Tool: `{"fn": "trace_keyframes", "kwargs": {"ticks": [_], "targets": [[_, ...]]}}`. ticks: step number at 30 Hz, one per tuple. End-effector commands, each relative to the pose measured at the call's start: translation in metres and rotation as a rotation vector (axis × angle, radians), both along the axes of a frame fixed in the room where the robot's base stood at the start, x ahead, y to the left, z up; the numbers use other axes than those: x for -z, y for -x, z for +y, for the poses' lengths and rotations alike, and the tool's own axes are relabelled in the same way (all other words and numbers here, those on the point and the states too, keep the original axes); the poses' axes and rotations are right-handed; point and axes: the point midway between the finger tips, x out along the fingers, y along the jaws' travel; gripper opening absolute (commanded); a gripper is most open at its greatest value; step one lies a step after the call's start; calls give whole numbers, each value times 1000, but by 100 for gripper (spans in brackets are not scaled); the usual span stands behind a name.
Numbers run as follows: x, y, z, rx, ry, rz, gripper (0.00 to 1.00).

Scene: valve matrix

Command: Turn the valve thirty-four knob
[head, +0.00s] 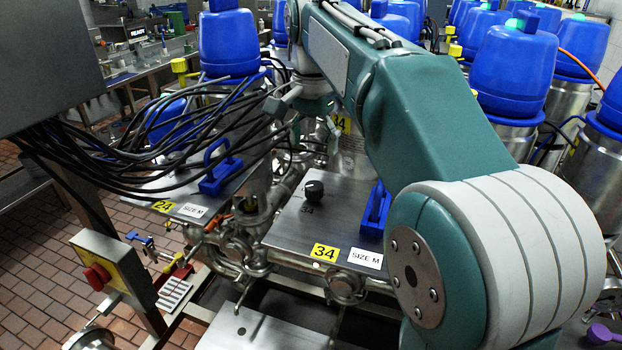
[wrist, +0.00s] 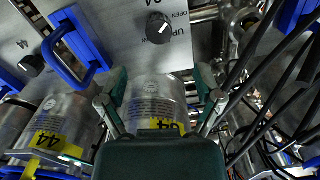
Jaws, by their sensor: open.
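In the wrist view the knob (wrist: 158,28) is near the top centre, with a light pointer mark slanting to the upper right. My gripper (wrist: 161,76) is open and empty. Its two fingers are spread left and right, below the knob in that picture and apart from it.
A blue handle (head: 375,208) stands on the same plate, right of the knob. A plate labelled 24 (head: 162,206) with another blue handle (head: 220,170) lies left. Black cables (head: 150,150) hang across the left. Blue-topped metal cylinders (head: 513,68) crowd behind. A second black knob (wrist: 30,65) shows in the wrist view.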

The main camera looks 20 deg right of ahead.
Motion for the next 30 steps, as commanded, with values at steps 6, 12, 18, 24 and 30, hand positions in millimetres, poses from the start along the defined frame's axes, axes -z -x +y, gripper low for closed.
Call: {"fn": "trace_keyframes", "kwargs": {"ticks": [6, 12, 18, 24, 30], "targets": [[41, 0, 0, -1, 0, 4, 84], [72, 0, 0, -1, 1, 2, 84], [84, 0, 0, -1, 0, 0, 84], [85, 0, 0, -1, 0, 0, 84], [85, 0, 0, -1, 0, 0, 13]]}}
